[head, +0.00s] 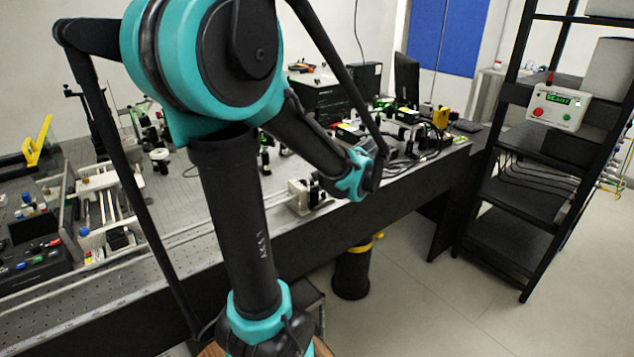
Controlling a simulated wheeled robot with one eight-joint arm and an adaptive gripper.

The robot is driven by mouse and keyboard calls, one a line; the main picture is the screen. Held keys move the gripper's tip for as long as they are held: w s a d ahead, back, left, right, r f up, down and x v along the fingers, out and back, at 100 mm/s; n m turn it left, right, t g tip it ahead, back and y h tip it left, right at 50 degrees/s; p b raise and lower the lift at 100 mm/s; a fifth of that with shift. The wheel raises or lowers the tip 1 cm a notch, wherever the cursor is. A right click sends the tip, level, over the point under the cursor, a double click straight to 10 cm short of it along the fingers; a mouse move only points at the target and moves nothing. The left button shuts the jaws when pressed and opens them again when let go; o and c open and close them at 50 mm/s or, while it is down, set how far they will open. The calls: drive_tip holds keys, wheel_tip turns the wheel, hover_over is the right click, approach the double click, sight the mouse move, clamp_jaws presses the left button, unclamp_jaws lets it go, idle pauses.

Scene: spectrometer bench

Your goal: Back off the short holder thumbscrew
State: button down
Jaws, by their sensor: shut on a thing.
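My gripper (317,191) is small and dark in the head view, at the front edge of the optical bench, just left of my teal wrist. It points left at a small pale holder block (299,196) on the bench edge, and its fingertips meet the block's right side. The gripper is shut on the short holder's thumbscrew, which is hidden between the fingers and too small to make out. How far the screw is turned does not show.
The perforated bench top (205,205) carries optics and cables at the back right. A control box with coloured buttons (35,262) sits at the left. A black shelf rack (505,215) stands at the right. A black bin with a yellow band (352,270) is on the floor below.

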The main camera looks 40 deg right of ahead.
idle(0.4)
drive_tip(key=c, duration=1.5)
unclamp_jaws()
drive_tip(key=g, duration=0.1)
drive_tip(key=g+y, duration=0.1)
drive_tip(key=w+g, duration=0.1)
drive_tip(key=shift+d+r+m+g+y, duration=0.3)
drive_tip(key=shift+r+m+y, duration=0.05)
drive_tip(key=shift+m+y, duration=0.05)
drive_tip(key=g+y, duration=0.1)
drive_tip(key=g, duration=0.1)
drive_tip(key=shift+w+d+m+g+y, duration=0.2)
drive_tip(key=shift+m+g+y, duration=0.1)
drive_tip(key=shift+m+y, duration=0.1)
drive_tip(key=v, duration=1.7)
drive_tip(key=shift+s+a+r, duration=0.15)
drive_tip(key=shift+s+r, duration=0.05)
drive_tip(key=shift+r, duration=0.05)
